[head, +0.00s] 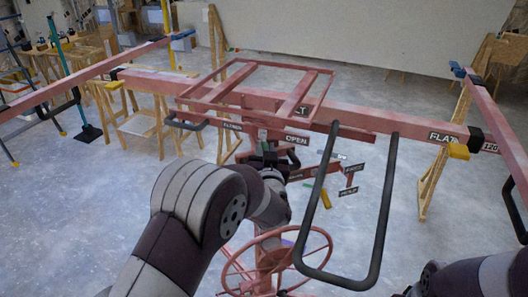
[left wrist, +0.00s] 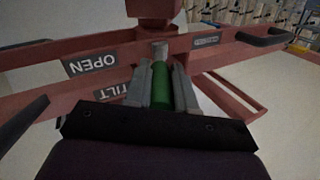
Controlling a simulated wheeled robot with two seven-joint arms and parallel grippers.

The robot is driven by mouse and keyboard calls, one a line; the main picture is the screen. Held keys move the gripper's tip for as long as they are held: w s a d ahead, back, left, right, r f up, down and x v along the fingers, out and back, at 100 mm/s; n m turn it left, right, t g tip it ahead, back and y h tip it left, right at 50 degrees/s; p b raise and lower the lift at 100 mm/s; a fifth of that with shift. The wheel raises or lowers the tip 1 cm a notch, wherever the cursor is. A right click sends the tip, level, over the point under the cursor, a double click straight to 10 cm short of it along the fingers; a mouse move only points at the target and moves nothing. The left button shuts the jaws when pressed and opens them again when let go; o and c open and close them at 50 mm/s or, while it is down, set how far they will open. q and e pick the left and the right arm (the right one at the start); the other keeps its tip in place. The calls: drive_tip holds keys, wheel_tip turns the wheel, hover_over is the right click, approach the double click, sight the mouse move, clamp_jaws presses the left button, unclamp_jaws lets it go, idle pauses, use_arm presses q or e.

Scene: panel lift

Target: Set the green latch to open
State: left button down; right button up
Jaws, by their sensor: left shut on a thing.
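The green latch (left wrist: 160,85) is a green cylindrical handle with a grey tip in the left wrist view. My left gripper (left wrist: 160,78) is shut on it, one grey finger on each side. The OPEN label also shows upside down in the left wrist view (left wrist: 90,63), left of the latch. My right gripper is out of view; only part of my right arm shows at the lower right.
The red panel lift's cradle (head: 330,75) and long crossbar (head: 380,118) span the space ahead. A black loop handle (head: 382,205) hangs to the right of my left arm. A red wheel (head: 320,243) is low in the middle. Open floor (head: 90,220) lies at left.

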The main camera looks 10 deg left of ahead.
use_arm(q)
drive_tip(key=c, duration=0.9)
unclamp_jaws()
drive_tip(key=shift+c, duration=0.2)
drive_tip(key=shift+s+d, duration=0.1)
drive_tip(key=shift+s, duration=0.1)
drive_tip(key=b+v, duration=0.3)
drive_tip(key=v, duration=0.9)
drive_tip(key=shift+s, duration=0.1)
